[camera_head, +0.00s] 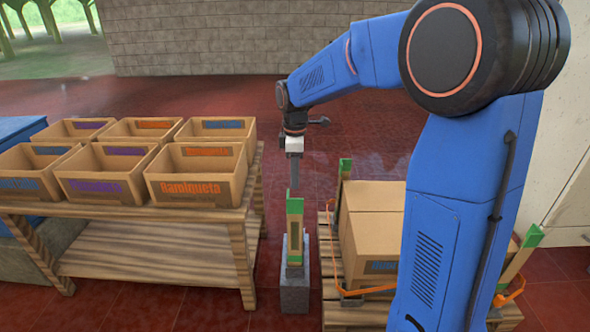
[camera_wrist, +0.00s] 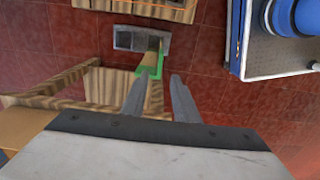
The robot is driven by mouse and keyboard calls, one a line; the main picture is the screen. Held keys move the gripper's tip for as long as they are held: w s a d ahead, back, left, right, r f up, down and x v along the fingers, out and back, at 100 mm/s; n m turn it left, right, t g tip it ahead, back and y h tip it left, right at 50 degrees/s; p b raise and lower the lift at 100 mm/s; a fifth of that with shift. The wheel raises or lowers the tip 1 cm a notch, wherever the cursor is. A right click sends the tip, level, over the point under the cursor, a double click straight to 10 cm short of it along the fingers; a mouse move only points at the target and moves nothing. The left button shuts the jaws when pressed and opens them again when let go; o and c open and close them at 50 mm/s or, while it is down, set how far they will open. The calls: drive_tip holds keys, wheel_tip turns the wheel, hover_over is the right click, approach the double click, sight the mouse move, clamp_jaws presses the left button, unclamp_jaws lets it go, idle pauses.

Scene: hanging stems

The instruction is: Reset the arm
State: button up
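My arm reaches from the right of the head view out over the floor, with my gripper (camera_head: 295,186) pointing down. In the wrist view my gripper (camera_wrist: 160,80) has two grey fingers with a gap between them, and nothing is held. A wooden post with a green top (camera_head: 294,222) stands on a grey block below the gripper in the head view. In the wrist view the post's green end (camera_wrist: 150,68) shows beyond the fingertips. I cannot tell the exact height of the gap between them.
A wooden table (camera_head: 150,262) on the left bears several open cardboard boxes, one labelled Ramiqueta (camera_head: 196,184). A pallet (camera_head: 348,310) with cardboard boxes (camera_head: 372,225), green-topped posts and orange straps stands to the right. Red tiled floor (camera_head: 240,112) is clear behind, up to a brick wall (camera_head: 200,40).

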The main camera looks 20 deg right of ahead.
drive_tip(key=s+d+r+m+t, duration=0.1)
drive_tip(key=s+d+r+m, duration=0.2)
drive_tip(key=s, duration=0.5)
drive_tip(key=s+d+r+m+t, duration=0.1)
drive_tip(key=s+r+m, duration=0.3)
drive_tip(key=s, duration=0.5)
drive_tip(key=s+d+f+m+t, duration=0.1)
drive_tip(key=s+f+m, duration=0.1)
drive_tip(key=s, duration=0.6)
drive_tip(key=s+d+f+m+t, duration=0.1)
drive_tip(key=s+m, duration=0.4)
drive_tip(key=s, duration=0.3)
drive_tip(key=shift+s+d+f+t, duration=0.3)
drive_tip(key=shift+d+f+t, duration=0.05)
drive_tip(key=shift+f+t, duration=0.05)
